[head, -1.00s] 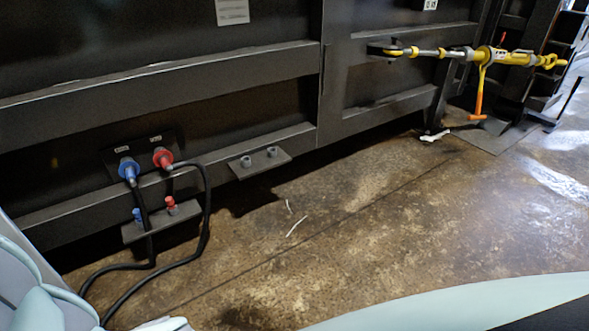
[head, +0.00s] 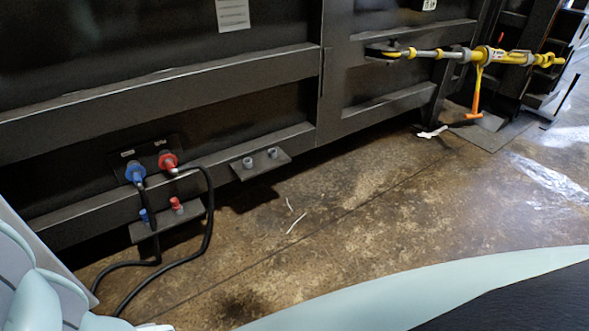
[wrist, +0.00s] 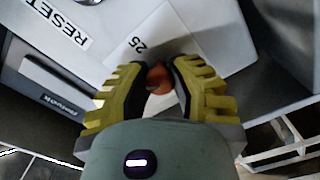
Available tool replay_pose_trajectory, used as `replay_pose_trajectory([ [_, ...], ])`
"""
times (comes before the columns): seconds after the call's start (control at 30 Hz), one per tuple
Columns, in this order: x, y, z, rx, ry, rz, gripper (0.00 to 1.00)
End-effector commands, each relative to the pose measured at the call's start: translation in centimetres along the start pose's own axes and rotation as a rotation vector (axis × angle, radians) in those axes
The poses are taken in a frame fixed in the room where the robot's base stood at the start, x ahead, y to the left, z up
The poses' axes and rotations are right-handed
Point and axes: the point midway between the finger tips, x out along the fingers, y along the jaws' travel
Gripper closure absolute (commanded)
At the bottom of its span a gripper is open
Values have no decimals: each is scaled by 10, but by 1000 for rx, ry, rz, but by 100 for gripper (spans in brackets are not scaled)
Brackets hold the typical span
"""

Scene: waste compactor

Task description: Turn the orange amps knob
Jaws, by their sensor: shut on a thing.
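In the wrist view, the orange amps knob (wrist: 158,78) sits on a grey panel, between the yellow ribbed fingers of my gripper (wrist: 159,80). The fingers are closed in on the knob from both sides and cover part of it. A white label reading "25" (wrist: 140,44) lies just beyond the knob on the panel. The head view does not show the knob or my gripper's fingers.
In the wrist view, a "RESET" label (wrist: 63,22) and a block marked "Rehook" (wrist: 55,88) are at left, and a white frame (wrist: 280,145) at lower right. The head view shows a dark steel wall with blue (head: 135,172) and red (head: 168,161) couplings, and open floor (head: 330,220).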

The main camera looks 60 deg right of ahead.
Motion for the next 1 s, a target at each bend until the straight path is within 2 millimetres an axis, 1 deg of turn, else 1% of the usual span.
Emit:
replay_pose_trajectory([
  [0.03, 0, 4, -2, 47, -3, -3, 100],
  [0.1, 0, 4, -2, 112, -3, -2, 100],
  [0.6, 1, 4, -1, 587, -4, 0, 100],
  [1.0, 0, 2, 0, 899, -3, 1, 100],
])
